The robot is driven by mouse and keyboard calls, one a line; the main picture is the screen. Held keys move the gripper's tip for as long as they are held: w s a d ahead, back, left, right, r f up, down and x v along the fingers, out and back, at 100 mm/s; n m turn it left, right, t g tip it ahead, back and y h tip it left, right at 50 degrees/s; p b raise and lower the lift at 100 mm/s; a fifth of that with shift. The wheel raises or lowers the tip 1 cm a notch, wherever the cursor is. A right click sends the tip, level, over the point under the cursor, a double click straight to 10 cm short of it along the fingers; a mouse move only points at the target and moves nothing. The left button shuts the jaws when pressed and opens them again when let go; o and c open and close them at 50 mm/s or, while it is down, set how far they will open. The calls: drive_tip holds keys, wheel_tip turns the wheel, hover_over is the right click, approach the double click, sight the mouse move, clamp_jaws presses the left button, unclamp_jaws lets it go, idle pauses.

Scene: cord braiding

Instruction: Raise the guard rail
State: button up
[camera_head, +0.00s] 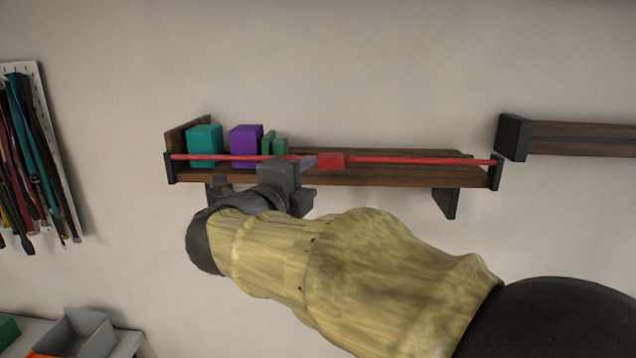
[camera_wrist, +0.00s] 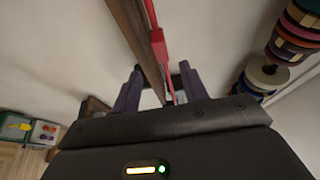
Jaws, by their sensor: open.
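The guard rail (camera_head: 410,160) is a thin red bar across the front of a brown wall shelf (camera_head: 390,179), between dark end brackets. It carries a red block (camera_head: 330,161) near its middle. My gripper (camera_head: 300,163) is open at the rail, just left of the red block. In the wrist view the rail (camera_wrist: 151,14) and its block (camera_wrist: 157,46) show ahead of my gripper (camera_wrist: 160,72), and the rail runs down between the two spread fingers. I cannot tell whether a finger touches it. My wrist hides part of the shelf front.
A teal box (camera_head: 204,139), a purple box (camera_head: 245,140) and small green blocks (camera_head: 274,146) stand on the shelf's left part. A second shelf (camera_head: 580,138) is at the right. Cords hang on a rack (camera_head: 40,130) at the left. A grey bin (camera_head: 78,332) is lower left.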

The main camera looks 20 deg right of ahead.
drive_tip(key=b+v, duration=0.2)
drive_tip(key=v, duration=0.5)
drive_tip(key=w+a+f+n+t+y, duration=0.2)
drive_tip(key=w+f+n+t+y, duration=0.3)
drive_tip(key=w+f+n+y, duration=0.45)
wheel_tip(320, 180, down, 10)
drive_tip(key=a+n+g+y+b, duration=0.1)
drive_tip(key=a+n+g+y, duration=0.15)
drive_tip(key=n, duration=0.65)
drive_tip(key=s+d+f+n+g, duration=0.3)
drive_tip(key=s+f+g, duration=0.3)
drive_tip(key=s+f, duration=0.3)
drive_tip(key=s+d+f+n+g, duration=0.4)
drive_tip(key=s+f, duration=0.6)
drive_tip(key=f, duration=0.3)
drive_tip(key=n+g, duration=0.1)
drive_tip(key=g, duration=0.1)
drive_tip(key=shift+d+f+g+y+b, duration=0.15)
drive_tip(key=shift+d+g+y+b, duration=0.15)
drive_tip(key=shift+g+y+b, duration=0.1)
